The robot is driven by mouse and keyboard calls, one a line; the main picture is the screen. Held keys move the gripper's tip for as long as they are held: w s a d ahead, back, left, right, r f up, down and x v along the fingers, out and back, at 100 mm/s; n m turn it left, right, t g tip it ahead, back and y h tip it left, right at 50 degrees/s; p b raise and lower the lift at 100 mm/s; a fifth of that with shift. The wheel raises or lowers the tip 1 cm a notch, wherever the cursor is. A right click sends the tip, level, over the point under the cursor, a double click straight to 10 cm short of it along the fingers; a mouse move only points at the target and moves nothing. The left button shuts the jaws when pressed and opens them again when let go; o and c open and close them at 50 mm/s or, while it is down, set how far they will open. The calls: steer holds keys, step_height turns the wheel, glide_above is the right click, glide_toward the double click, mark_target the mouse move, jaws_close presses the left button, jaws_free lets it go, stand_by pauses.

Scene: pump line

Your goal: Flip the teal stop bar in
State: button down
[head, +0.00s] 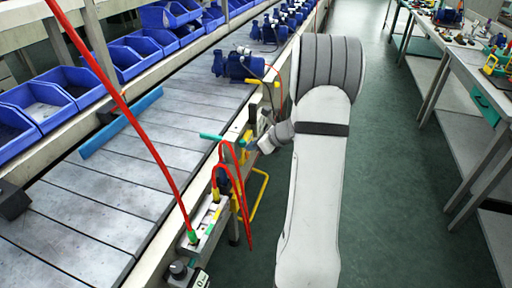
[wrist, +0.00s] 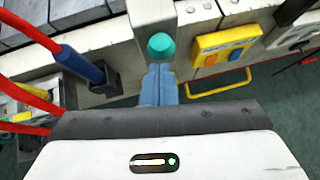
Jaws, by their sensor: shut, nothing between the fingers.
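The teal stop bar (head: 222,139) shows in the head view as a short bar at the conveyor's right edge, its left end reaching over the belt. In the wrist view its rounded teal end (wrist: 161,47) faces me, in front of a grey block on the conveyor rail. My gripper (head: 252,146) is at the bar's right end, on the aisle side. In the wrist view the blue fingers of my gripper (wrist: 160,72) are together and empty, with their tips right at the teal end. I cannot tell whether they touch it.
A yellow switch box (wrist: 224,45) is right of the fingers, and a blue plug with a red cable (wrist: 80,65) is left. A longer blue bar (head: 120,122) lies across the belt. Blue pumps (head: 240,67) stand farther up the belt. The green aisle floor is open.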

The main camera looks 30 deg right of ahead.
steer(key=shift+w+a+r, duration=0.15)
steer(key=shift+w, duration=0.05)
steer(key=s+d+r, duration=0.5)
steer(key=s+d, duration=0.1)
steer(key=s, duration=0.4)
steer(key=shift+s+d+r, duration=0.15)
steer(key=shift+d, duration=0.1)
stand_by(0.4)
